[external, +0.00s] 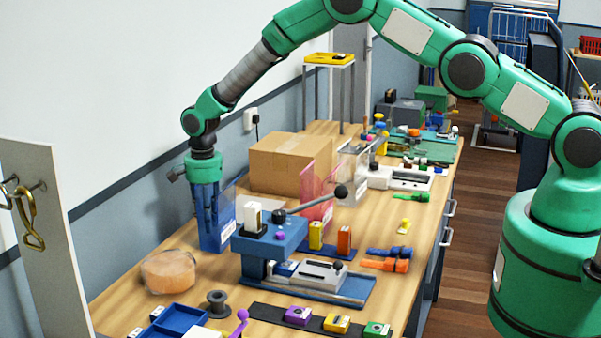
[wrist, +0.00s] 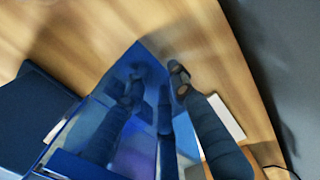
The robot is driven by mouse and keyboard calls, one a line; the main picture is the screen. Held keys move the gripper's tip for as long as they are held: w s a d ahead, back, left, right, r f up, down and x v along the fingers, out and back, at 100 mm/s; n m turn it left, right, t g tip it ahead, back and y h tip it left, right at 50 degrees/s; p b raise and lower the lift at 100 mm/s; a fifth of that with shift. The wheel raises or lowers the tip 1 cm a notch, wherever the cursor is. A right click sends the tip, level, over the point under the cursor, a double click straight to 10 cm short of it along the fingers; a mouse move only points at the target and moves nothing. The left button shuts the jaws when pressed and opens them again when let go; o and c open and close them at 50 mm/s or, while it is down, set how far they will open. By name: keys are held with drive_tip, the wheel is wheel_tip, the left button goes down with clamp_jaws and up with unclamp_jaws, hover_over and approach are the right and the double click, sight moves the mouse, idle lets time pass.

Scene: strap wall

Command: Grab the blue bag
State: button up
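The blue bag (external: 226,232) is a flat, see-through blue piece with a white label, standing upright on the wooden bench near the wall. My gripper (external: 210,230) points straight down at it, with its fingers overlapping the bag in the external view. In the wrist view the blue bag (wrist: 138,150) fills the middle. One finger of my gripper (wrist: 157,82) shows clear at the right and another dark finger shape shows through or on the blue surface. The fingers look apart, on either side of the bag's edge. Whether they touch it cannot be told.
A blue fixture (external: 268,240) with a lever stands just right of the bag. A cardboard box (external: 290,163) is behind, with a pink see-through bag (external: 312,197) beside it. A rounded clear-and-orange item (external: 168,272) lies in front. The wall is close at left.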

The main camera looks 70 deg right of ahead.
drive_tip(key=shift+c, duration=0.5)
clamp_jaws()
drive_tip(key=shift+r, duration=0.1)
wheel_tip(320, 180, up, 10)
idle(0.4)
idle(0.4)
